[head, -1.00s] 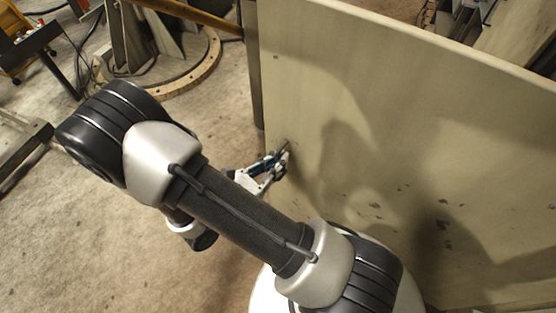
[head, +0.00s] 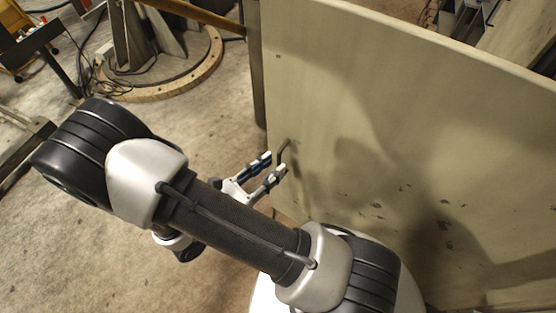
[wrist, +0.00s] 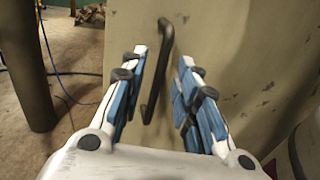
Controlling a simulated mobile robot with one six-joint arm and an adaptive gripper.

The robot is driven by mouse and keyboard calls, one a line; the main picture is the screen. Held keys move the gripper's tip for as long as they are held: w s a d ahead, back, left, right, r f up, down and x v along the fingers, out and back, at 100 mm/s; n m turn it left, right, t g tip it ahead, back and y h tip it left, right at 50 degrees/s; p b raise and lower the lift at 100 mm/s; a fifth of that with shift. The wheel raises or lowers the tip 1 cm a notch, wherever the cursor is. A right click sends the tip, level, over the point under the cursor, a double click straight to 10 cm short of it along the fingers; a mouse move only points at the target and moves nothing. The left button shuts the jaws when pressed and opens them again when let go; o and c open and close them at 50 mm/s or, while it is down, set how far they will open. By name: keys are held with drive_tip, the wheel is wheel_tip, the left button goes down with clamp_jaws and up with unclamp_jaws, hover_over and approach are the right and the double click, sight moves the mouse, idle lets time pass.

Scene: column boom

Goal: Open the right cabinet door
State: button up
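The cream cabinet door panel (head: 370,110) fills the right of the head view and stands behind the fingers in the wrist view (wrist: 235,40). Its dark bar handle (head: 284,152) is near the panel's left edge. In the wrist view the handle (wrist: 157,75) runs lengthwise between the two finger lines. My gripper (head: 275,163) is open, with blue-padded fingers apart and nothing held. Its tips (wrist: 164,57) are close to the handle, with no clear grip on it. My arm hides the lower part of the panel. I cannot tell how far the door stands open.
A dark post (head: 256,75) stands by the panel's left edge. A round metal base plate (head: 175,78) and cables lie at the back left.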

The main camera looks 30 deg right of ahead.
drive_tip(key=v, duration=0.8)
drive_tip(key=shift+a, duration=0.15)
drive_tip(key=shift+r, duration=0.1)
drive_tip(key=s+d+r+m+y+b, duration=0.2)
drive_tip(key=s+r+m+y+b, duration=0.1)
drive_tip(key=r+m+y, duration=0.3)
drive_tip(key=s+d+r+m+y+b, duration=0.3)
drive_tip(key=s+r+m+y, duration=0.2)
drive_tip(key=m+y, duration=0.6)
drive_tip(key=r+m, duration=0.1)
drive_tip(key=m, duration=0.3)
drive_tip(key=shift+d+r, duration=0.2)
drive_tip(key=shift+r, duration=0.05)
drive_tip(key=shift+g, duration=0.3)
